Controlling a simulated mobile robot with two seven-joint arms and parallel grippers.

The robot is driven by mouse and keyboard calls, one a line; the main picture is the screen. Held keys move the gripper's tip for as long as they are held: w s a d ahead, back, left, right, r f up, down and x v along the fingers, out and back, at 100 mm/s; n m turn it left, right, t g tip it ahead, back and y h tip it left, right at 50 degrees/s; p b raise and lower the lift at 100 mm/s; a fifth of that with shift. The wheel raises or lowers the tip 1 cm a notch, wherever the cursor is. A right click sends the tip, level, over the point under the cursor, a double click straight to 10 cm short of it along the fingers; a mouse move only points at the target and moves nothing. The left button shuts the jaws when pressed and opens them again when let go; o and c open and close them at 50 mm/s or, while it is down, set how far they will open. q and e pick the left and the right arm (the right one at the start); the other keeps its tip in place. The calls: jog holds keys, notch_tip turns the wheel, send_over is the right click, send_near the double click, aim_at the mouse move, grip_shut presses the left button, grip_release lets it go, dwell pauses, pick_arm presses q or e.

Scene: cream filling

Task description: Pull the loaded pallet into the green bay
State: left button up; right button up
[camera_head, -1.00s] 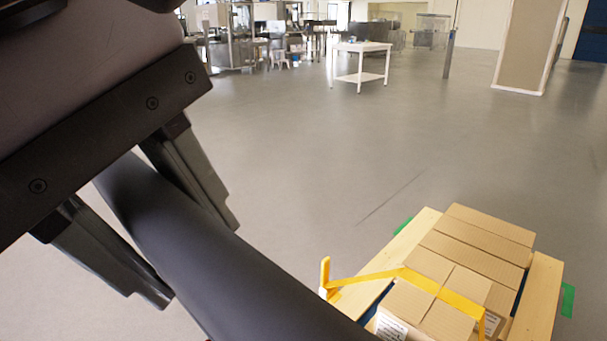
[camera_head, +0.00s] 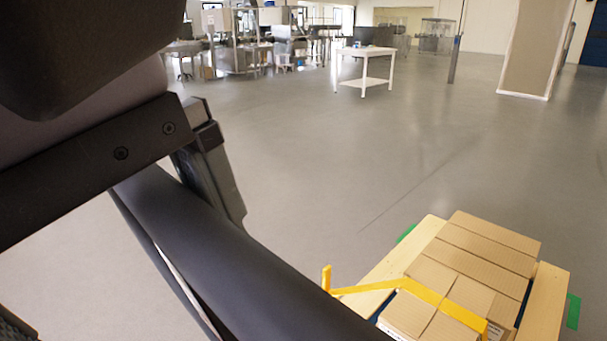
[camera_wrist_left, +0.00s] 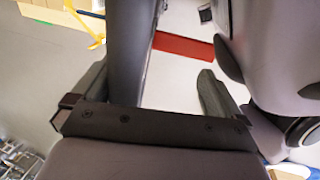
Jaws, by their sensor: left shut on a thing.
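The loaded pallet (camera_head: 548,308) is at the lower right of the head view, with several cardboard boxes (camera_head: 487,243) on its pale wood. Green floor marks (camera_head: 573,311) show beside it, at its right side and far left corner. My left gripper (camera_wrist_left: 152,72) is shut on a thick dark bar (camera_head: 225,255), which runs down right towards the pallet. The bar also shows between the fingers in the left wrist view (camera_wrist_left: 128,45). The bar's far end is out of view. My right gripper is not in view.
Open grey floor (camera_head: 330,190) lies beyond and left of the pallet. A white table (camera_head: 364,53) stands farther back, with metal equipment behind it. A panel (camera_head: 538,45) stands at the back right. A red strip (camera_wrist_left: 184,47) shows in the left wrist view.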

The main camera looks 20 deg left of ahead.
pick_arm(q)
jog(key=shift+s, duration=0.45)
jog(key=shift+p+v, duration=0.85)
jog(key=shift+p, duration=0.05)
jog(key=p+v, duration=0.1)
jog(key=v, duration=0.1)
jog(key=p+v, duration=0.4)
jog(key=shift+w+r, duration=0.2)
jog(key=shift+w, duration=0.05)
jog(key=shift+c, duration=0.4)
jog(key=shift+w+a, duration=0.1)
jog(key=shift+f, duration=0.15)
jog(key=s+b+x, duration=0.1)
jog(key=b+x, duration=0.6)
jog(key=x, duration=0.1)
jog(key=shift+a+f, duration=0.15)
jog(key=shift+a, duration=0.1)
